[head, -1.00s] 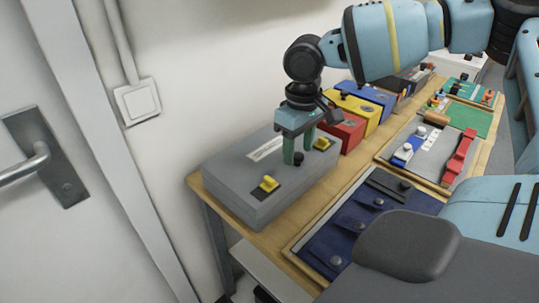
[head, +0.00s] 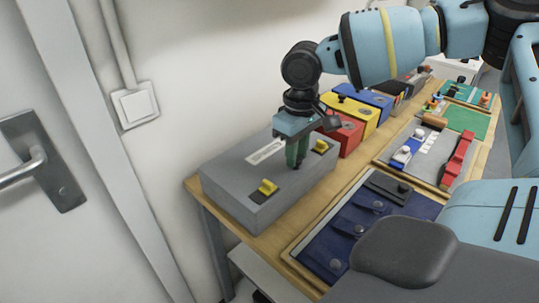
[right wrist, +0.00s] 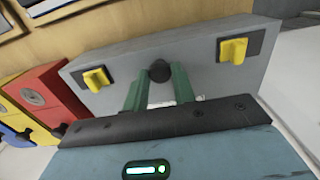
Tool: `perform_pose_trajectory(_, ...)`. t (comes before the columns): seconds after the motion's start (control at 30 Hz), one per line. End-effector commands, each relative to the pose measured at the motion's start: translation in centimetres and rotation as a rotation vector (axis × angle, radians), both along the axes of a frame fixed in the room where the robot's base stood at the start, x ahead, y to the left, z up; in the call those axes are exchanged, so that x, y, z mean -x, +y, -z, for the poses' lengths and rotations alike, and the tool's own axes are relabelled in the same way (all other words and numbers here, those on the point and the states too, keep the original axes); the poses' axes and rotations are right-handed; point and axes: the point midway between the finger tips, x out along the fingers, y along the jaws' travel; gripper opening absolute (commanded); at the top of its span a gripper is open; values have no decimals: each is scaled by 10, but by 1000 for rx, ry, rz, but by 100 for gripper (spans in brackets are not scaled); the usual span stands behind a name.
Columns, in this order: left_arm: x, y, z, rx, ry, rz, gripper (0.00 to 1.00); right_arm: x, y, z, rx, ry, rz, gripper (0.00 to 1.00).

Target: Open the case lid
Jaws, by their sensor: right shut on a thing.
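The grey case (head: 225,183) stands on the near left end of the wooden table, its lid down. Two yellow latches, one near (head: 267,187) and one far (head: 321,146), sit along its front edge; both also show in the right wrist view, left (right wrist: 97,78) and right (right wrist: 233,50). My right gripper (head: 296,164) points down at the lid's front edge between the latches. Its green fingers are shut on the dark round knob (right wrist: 159,71), which the fingers hide in the head view. My left gripper is not in view.
Red (head: 346,134), yellow (head: 350,115) and blue (head: 371,99) boxes stand in a row behind the case. A dark blue cloth mat (head: 345,228) with round studs and a grey board (head: 428,157) lie to the right. The wall is close behind.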

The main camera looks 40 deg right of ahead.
Motion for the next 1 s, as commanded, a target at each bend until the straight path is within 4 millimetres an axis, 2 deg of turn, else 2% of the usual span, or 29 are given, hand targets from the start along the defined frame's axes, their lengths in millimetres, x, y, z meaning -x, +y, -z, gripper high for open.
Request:
perform_pose_trajectory(0.17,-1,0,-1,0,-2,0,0,-1,0,-3,1,-1,0,13)
perform_pose_trajectory(0.63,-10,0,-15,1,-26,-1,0,-13,1,-28,2,-5,0,13)
perform_pose_trajectory(1.0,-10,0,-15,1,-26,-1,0,-14,1,-30,1,-4,0,13)
